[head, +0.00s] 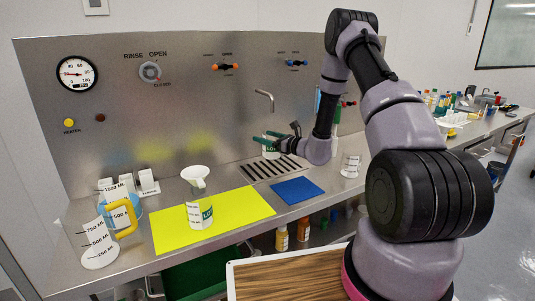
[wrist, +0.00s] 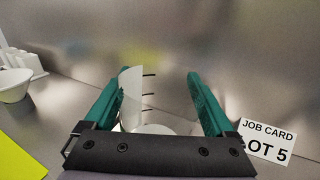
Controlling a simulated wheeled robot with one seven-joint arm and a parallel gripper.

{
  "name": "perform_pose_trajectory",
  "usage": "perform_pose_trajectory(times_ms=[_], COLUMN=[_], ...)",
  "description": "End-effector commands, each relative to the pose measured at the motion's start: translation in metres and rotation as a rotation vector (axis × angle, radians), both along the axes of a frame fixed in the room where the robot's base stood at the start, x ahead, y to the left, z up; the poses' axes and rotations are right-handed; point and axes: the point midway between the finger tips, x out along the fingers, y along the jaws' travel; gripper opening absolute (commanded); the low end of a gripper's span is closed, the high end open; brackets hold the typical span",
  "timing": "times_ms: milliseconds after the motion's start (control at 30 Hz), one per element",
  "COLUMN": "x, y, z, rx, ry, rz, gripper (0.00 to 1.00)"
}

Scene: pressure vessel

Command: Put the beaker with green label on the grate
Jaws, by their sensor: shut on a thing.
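My gripper (head: 271,141), with green fingers, is shut on a white beaker (head: 270,153) at the back of the counter. A bit of green lettering shows on this beaker below the fingers. In the wrist view the beaker (wrist: 132,95), with black tick marks, stands between the two fingers (wrist: 157,90). The slotted grate (head: 272,169) lies directly below and in front of the beaker in the head view. I cannot tell whether the beaker's bottom touches it. Another beaker (head: 199,212), also with green lettering, stands on the yellow mat (head: 245,206).
A blue mat (head: 297,190) lies in front of the grate, with a white beaker (head: 351,166) to its right. A funnel (head: 195,175), a large jug (head: 99,243) and a yellow handle (head: 127,219) are at left. A faucet (head: 265,98) juts from the steel back panel. A job card (wrist: 267,140) shows in the wrist view.

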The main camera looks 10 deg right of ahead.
Motion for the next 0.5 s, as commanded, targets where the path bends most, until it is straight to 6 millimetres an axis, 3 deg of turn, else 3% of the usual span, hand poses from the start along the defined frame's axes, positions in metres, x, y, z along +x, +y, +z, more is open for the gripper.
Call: perform_pose_trajectory(times_ms=[167,400,500], x=[0.000,0.000,0.000], y=[0.000,0.000,0.000], z=[-0.014,-0.048,-0.050], rx=[0.000,0.001,0.001], ry=[0.000,0.002,-0.002], rz=[-0.001,-0.002,-0.003], gripper=[0.33,0.33,0.33])
